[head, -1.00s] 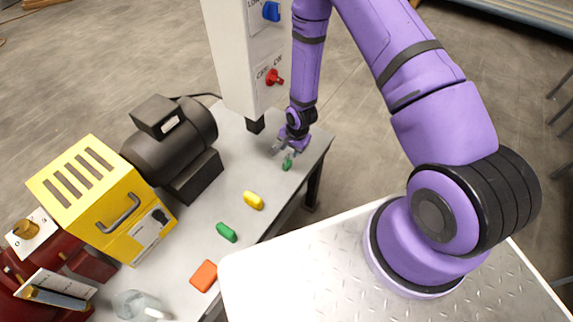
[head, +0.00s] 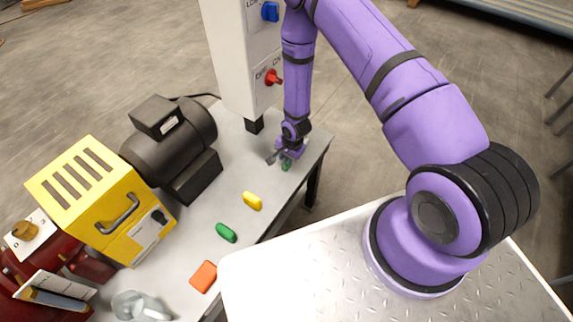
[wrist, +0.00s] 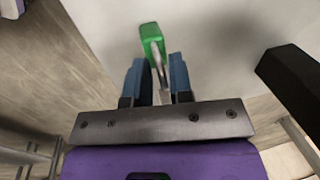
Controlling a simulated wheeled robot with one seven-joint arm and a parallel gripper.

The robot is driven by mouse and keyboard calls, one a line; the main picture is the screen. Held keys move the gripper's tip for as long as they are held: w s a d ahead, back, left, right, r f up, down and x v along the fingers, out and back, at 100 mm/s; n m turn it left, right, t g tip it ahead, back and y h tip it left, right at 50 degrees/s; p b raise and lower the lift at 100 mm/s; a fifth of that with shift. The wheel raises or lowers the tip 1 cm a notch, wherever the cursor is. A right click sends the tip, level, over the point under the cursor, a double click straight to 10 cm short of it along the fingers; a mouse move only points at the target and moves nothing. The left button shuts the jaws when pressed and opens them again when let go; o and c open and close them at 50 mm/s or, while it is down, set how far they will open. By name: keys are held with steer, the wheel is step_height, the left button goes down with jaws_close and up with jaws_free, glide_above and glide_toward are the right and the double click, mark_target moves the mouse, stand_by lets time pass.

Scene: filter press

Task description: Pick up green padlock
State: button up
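The green padlock (head: 287,164) lies near the far right end of the grey bench in the head view, partly hidden by my gripper. In the wrist view its green body (wrist: 151,38) is just beyond the fingertips, and its metal shackle reaches back between the fingers. My gripper (head: 280,157) is low over the bench at the padlock. In the wrist view the gripper's blue finger pads (wrist: 160,72) stand apart on either side of the shackle, with a gap visible, so it looks open. I cannot tell whether a pad touches the shackle.
A yellow piece (head: 252,201), another green piece (head: 227,232) and an orange piece (head: 203,276) lie along the bench's near edge. A white control post (head: 241,60) stands close left of my arm. A black motor (head: 170,135) and yellow housing (head: 100,200) are farther left.

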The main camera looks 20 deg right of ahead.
jaws_close()
steer(key=shift+r, duration=0.8)
step_height(320, 180, up, 2)
steer(key=shift+r, duration=0.1)
steer(key=s+r, duration=0.1)
steer(key=s, duration=1.5)
